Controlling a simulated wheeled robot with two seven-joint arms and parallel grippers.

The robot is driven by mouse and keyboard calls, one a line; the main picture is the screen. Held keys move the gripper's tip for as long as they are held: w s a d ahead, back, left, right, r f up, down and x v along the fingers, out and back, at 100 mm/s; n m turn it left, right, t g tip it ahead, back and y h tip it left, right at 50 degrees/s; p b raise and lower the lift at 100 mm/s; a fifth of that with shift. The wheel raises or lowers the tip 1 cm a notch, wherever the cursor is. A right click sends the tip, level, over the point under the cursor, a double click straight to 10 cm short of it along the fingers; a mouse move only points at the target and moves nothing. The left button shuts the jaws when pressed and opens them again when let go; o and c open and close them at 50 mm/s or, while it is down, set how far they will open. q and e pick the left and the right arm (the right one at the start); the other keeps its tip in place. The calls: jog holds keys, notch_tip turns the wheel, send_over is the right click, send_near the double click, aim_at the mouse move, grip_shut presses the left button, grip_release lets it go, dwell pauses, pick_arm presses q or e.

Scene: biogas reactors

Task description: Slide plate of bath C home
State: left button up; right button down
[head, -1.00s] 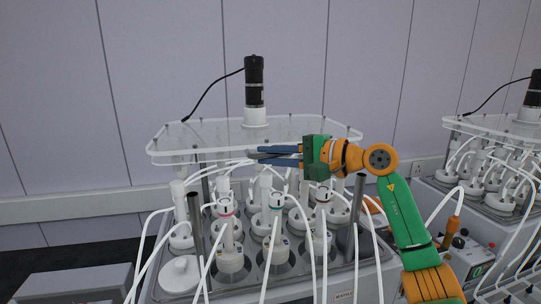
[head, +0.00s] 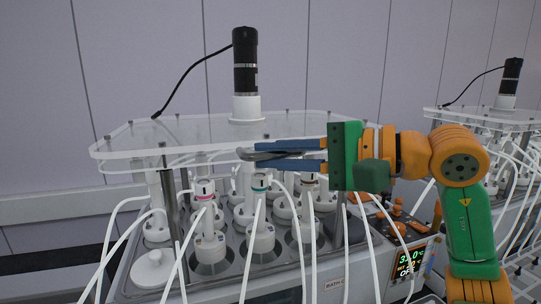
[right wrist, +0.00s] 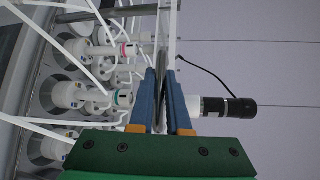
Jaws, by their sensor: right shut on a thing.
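The clear plate (head: 200,135) of the bath, with a black motor (head: 246,62) on a white collar, lies level above the bath's bottles. A label (head: 334,284) on the bath's front reads BATH; its letter is not clear to me. My right gripper (head: 247,154) reaches in from the right and is shut on the plate's front edge, one blue finger above and one below. In the right wrist view the plate (right wrist: 173,30) shows edge-on between the fingers (right wrist: 162,75), with the motor (right wrist: 228,110) to the right. My left gripper is not in view.
White-capped bottles (head: 210,240) with coloured rings and looping white tubes (head: 298,240) stand close under the plate. A metal post (head: 170,195) rises at left. A control panel (head: 408,262) is at lower right. A second bath with its own plate (head: 490,115) stands further right.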

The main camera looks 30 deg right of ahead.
jog(key=shift+f, duration=0.2)
jog(key=c, duration=1.1)
grip_release()
jog(key=shift+o, duration=1.1)
jog(key=shift+s+r, duration=0.1)
jog(key=shift+s, duration=0.1)
jog(key=shift+s+a+r, duration=0.1)
jog(key=shift+a, duration=0.05)
jog(key=b+v, duration=0.1)
jog(key=v, duration=0.6)
